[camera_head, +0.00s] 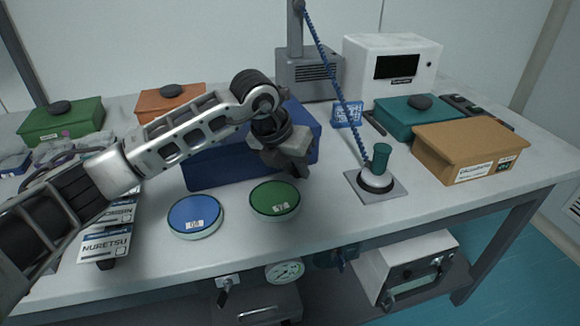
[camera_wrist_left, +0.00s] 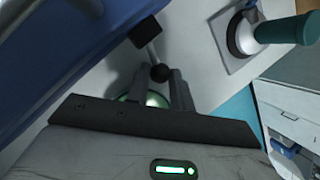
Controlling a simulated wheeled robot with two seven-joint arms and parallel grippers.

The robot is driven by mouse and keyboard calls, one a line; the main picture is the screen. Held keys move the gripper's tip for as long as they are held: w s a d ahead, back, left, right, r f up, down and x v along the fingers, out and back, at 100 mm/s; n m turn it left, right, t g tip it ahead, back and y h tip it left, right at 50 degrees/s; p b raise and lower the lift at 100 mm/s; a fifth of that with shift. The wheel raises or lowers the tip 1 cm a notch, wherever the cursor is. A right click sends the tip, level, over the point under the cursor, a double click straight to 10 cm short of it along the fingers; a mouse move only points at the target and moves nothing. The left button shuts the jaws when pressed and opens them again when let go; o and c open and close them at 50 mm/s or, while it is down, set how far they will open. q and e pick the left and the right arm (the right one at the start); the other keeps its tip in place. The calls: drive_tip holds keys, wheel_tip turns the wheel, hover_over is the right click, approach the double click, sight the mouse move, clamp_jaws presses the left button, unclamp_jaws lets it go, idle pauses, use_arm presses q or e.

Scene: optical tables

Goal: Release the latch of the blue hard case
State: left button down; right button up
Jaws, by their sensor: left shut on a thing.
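The blue hard case (camera_head: 205,168) stands closed in the middle of the table, partly hidden behind my left arm. In the left wrist view the case (camera_wrist_left: 55,45) fills the upper left. Its latch (camera_wrist_left: 147,32) shows there as a dark block with a short metal rod ending in a black ball knob (camera_wrist_left: 160,73). My left gripper (camera_head: 297,172) is at the front right of the case. In the left wrist view its fingers (camera_wrist_left: 160,82) are shut on the knob. The head view hides the latch behind the gripper. My right gripper is in neither view.
A green-lidded round dish (camera_head: 274,197) sits just below the gripper, with a blue-lidded one (camera_head: 195,214) to its left. A green-handled weight on a plate (camera_head: 377,180) stands to the right, under a blue cord (camera_head: 335,75). A cardboard box (camera_head: 470,150) is farther right.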

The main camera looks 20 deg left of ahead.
use_arm(q)
drive_tip(key=n, duration=0.1)
drive_tip(key=d+n+y+b, duration=0.1)
drive_tip(key=n, duration=0.1)
drive_tip(key=shift+w+d+t, duration=0.2)
drive_tip(key=shift+w+t, duration=0.05)
drive_tip(key=shift+t, duration=0.15)
drive_tip(key=n, duration=0.1)
drive_tip(key=d+n+y+b, duration=0.1)
drive_tip(key=shift+w+n+b, duration=0.3)
drive_tip(key=shift+w, duration=0.05)
drive_tip(key=n, duration=0.1)
drive_tip(key=w+n+y+b, duration=0.1)
drive_tip(key=n, duration=0.1)
drive_tip(key=shift+d, duration=0.4)
drive_tip(key=shift+w+n+y+b, duration=0.2)
drive_tip(key=shift+n+y+b, duration=0.2)
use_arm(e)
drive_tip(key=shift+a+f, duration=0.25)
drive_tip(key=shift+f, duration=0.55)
use_arm(q)
drive_tip(key=shift+r, duration=0.1)
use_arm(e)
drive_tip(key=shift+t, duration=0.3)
use_arm(q)
drive_tip(key=c, duration=1.2)
unclamp_jaws()
